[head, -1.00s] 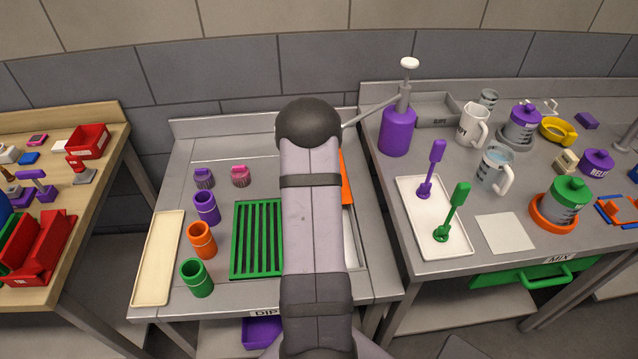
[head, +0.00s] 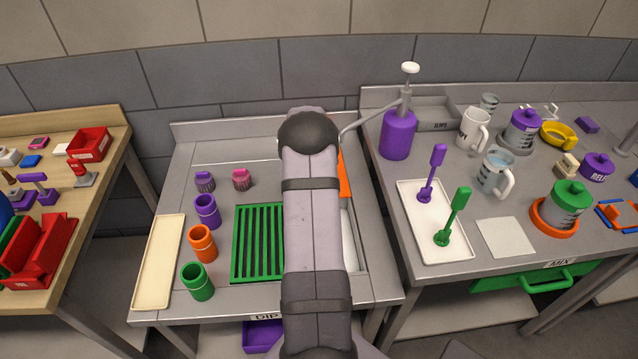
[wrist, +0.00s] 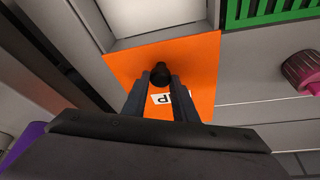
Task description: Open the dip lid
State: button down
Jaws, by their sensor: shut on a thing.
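The dip lid is a flat orange plate with a dark knob and a white label. In the wrist view the lid (wrist: 203,70) fills the middle, with its knob (wrist: 161,70) between my fingertips. My gripper (wrist: 160,82) is shut on the knob. A pale, recessed basin (wrist: 150,16) shows uncovered beyond the lid's edge. In the head view only a strip of the lid (head: 345,182) shows at the back, right of my arm, which hides the gripper and knob. Part of the open basin (head: 349,232) shows in front of that strip.
A green slatted rack (head: 257,242) lies left of my arm. Purple, orange and green cups (head: 202,243) stand further left, with a purple and a pink capped piece (head: 241,179) behind. A purple pump bottle (head: 398,134) stands on the right bench, its spout reaching toward my arm.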

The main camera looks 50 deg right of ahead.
jog(key=shift+w+d, duration=0.1)
jog(key=c, duration=1.4)
grip_release()
jog(key=shift+c, duration=0.2)
jog(key=b+v, duration=0.1)
jog(key=v, duration=0.6)
jog(key=shift+b, duration=0.4)
jog(key=shift+r, duration=0.15)
